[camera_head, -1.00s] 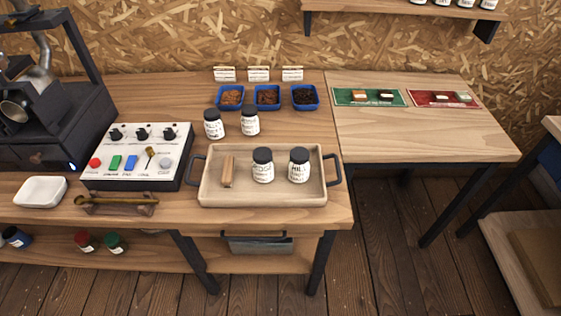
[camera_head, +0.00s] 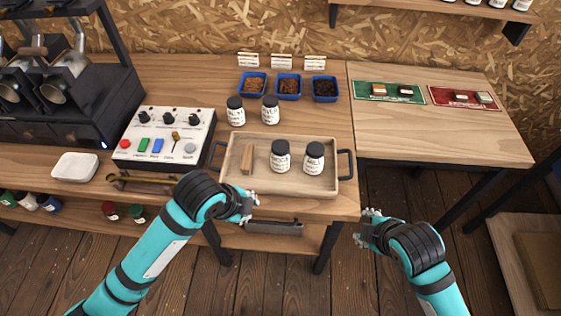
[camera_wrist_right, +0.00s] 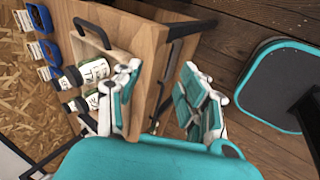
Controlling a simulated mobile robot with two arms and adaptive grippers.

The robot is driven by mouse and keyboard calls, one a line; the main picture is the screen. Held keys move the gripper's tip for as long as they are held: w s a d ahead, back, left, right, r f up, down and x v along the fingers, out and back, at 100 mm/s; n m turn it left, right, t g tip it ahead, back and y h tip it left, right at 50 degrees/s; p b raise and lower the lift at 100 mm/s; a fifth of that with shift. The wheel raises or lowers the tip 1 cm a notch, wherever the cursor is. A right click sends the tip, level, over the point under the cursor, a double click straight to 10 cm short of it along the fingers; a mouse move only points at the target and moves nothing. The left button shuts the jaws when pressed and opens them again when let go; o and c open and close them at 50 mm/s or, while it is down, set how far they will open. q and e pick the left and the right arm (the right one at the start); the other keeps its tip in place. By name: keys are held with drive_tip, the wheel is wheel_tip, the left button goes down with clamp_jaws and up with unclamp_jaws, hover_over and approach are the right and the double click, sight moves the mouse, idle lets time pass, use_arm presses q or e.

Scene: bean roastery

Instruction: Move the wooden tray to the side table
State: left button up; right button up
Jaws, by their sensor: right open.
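The wooden tray (camera_head: 300,188) sits on the main workbench near its front edge, with a dark handle at each end. It holds two white jars with dark lids (camera_head: 280,157) (camera_head: 314,158) and a small wooden block (camera_head: 247,158). The side table (camera_head: 435,135) adjoins the bench on the right. My left gripper (camera_head: 248,206) is in front of the tray's left part; its opening is unclear. My right gripper (camera_head: 366,230) is open and empty, in front of and right of the tray's right handle. It also shows in the right wrist view (camera_wrist_right: 165,92), fingers apart.
A green mat (camera_head: 361,94) and a red mat (camera_head: 437,100) with small blocks lie along the side table's back; its front is clear. Two jars (camera_head: 235,112) (camera_head: 270,111) stand behind the tray. A control box (camera_head: 130,150) is left of it.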

sight(211, 154)
use_arm(q)
drive_tip(key=w+a+r+m+y, duration=0.2)
drive_tip(key=w+a+r+m, duration=0.2)
drive_tip(key=w+m, duration=0.3)
drive_tip(key=w+a+r+m+y, duration=0.2)
drive_tip(key=w+a+r+m, duration=0.2)
drive_tip(key=m, duration=0.5)
drive_tip(key=w+a, duration=0.2)
drive_tip(key=w, duration=0.1)
drive_tip(key=shift+a+r+m+y, duration=0.25)
drive_tip(key=shift+r+m+y, duration=0.05)
drive_tip(key=shift+m, duration=0.1)
use_arm(e)
drive_tip(key=w+r+n+t, duration=0.1)
drive_tip(key=w+r+n, duration=0.1)
drive_tip(key=w+n, duration=0.3)
drive_tip(key=w+d+r+n+t, duration=0.1)
drive_tip(key=w+r+n, duration=0.2)
drive_tip(key=n, duration=0.9)
drive_tip(key=w, duration=0.3)
drive_tip(key=shift+w+d+r+n+t, duration=0.2)
drive_tip(key=shift+w+n+t, duration=0.1)
drive_tip(key=shift+n, duration=0.1)
use_arm(q)
drive_tip(key=x, duration=1.7)
drive_tip(key=shift+w+f, duration=0.15)
drive_tip(key=shift+w, duration=0.15)
use_arm(e)
drive_tip(key=x, duration=1.7)
drive_tip(key=shift+a+f, duration=0.15)
